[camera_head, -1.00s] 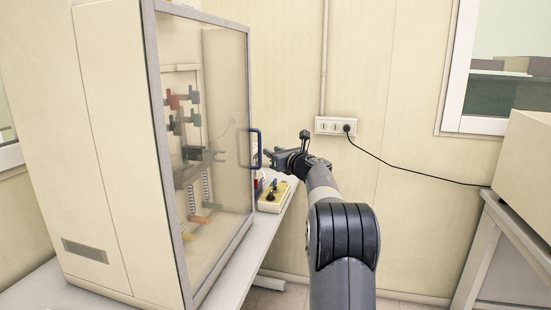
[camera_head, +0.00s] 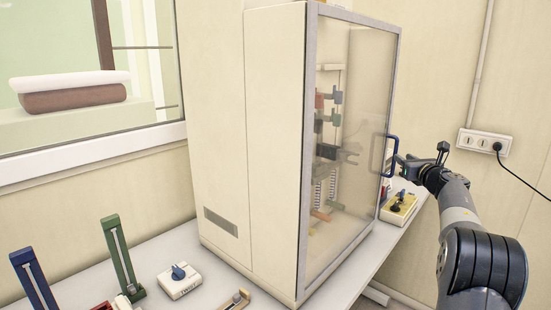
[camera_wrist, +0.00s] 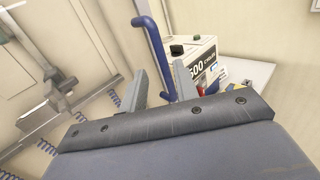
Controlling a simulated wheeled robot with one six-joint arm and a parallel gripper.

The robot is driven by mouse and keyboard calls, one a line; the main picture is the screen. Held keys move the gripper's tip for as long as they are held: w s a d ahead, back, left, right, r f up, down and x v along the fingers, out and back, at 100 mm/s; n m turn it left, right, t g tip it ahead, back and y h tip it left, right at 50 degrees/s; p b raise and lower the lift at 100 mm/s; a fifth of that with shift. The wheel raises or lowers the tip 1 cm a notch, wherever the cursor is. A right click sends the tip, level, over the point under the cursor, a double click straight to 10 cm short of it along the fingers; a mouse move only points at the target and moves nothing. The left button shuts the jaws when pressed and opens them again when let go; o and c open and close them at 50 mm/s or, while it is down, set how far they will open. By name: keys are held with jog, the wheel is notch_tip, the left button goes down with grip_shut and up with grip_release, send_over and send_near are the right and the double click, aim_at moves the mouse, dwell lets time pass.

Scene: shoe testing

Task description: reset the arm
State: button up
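My gripper (camera_head: 404,164) is at the blue door handle (camera_head: 390,155) of the cream cabinet (camera_head: 273,140), at the right of the head view. The cabinet's clear door (camera_head: 365,110) looks shut. In the wrist view, my gripper (camera_wrist: 159,54) has its two fingers apart. The blue handle (camera_wrist: 153,42) runs down between or just beyond them. Whether a finger touches it I cannot tell. My arm reaches in from the lower right of the head view, partly bent.
A green stand (camera_head: 119,255), a blue stand (camera_head: 34,280) and a white box with a blue knob (camera_head: 179,280) are at the lower left. A wall socket (camera_head: 484,141) with a black cable is at the right.

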aim_at(395, 152)
jog(key=shift+w+a+p, duration=0.25)
jog(key=shift+w+p, duration=0.75)
jog(key=shift+w, duration=0.6)
jog(key=shift+w+a+p, duration=0.2)
jog(key=shift+w+p, duration=0.75)
jog(key=shift+w, duration=0.65)
jog(key=shift+r, duration=0.1)
